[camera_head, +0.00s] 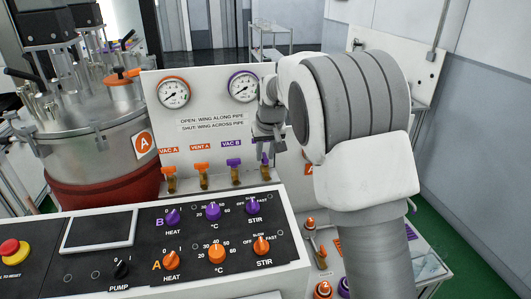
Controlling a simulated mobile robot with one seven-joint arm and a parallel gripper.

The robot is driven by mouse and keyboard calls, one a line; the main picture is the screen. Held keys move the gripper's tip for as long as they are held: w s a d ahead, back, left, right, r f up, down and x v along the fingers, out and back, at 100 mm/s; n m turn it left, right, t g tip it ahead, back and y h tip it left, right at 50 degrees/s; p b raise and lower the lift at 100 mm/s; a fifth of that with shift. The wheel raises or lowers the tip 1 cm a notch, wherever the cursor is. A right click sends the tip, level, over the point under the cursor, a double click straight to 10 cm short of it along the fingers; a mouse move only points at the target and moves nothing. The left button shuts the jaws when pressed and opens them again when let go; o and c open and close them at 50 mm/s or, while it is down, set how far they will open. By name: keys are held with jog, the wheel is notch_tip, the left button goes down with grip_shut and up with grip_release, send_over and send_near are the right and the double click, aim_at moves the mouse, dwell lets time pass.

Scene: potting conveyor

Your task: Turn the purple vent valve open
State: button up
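A row of small brass valves with coloured wings sits low on the white panel. The rightmost one, a purple-winged valve (265,174), is at my gripper (267,152); its label is hidden behind my gripper. Only a bit of its purple wing shows, so its angle is unclear. The gripper's fingers are at the wing, but contact and finger gap cannot be made out. To its left is the purple VAC B valve (234,164), its wing lying crosswise. The orange VENT A valve (203,170) and orange VAC A valve (170,173) are further left.
The panel (205,140) reads "open: wing along pipe, shut: wing across pipe". Two gauges (173,92) (243,86) sit above. A knob console (190,245) stands in front. A steel vessel (105,150) is at left. More orange fittings (322,255) are lower right.

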jog(key=shift+o, duration=0.8)
jog(key=v, duration=1.7)
jog(key=shift+r+b, duration=0.25)
jog(key=shift+b, duration=0.15)
jog(key=shift+s, duration=0.15)
jog(key=s+d+f, duration=0.3)
jog(key=s+d, duration=0.1)
jog(key=s, duration=0.6)
jog(key=s+d+f+m, duration=0.1)
jog(key=s+d+f, duration=0.2)
jog(key=s, duration=0.8)
jog(key=s+d+f+m+t+h, duration=0.1)
jog(key=s+d+f, duration=0.2)
jog(key=s, duration=0.7)
jog(key=shift+s+d, duration=0.2)
jog(key=shift+d, duration=0.65)
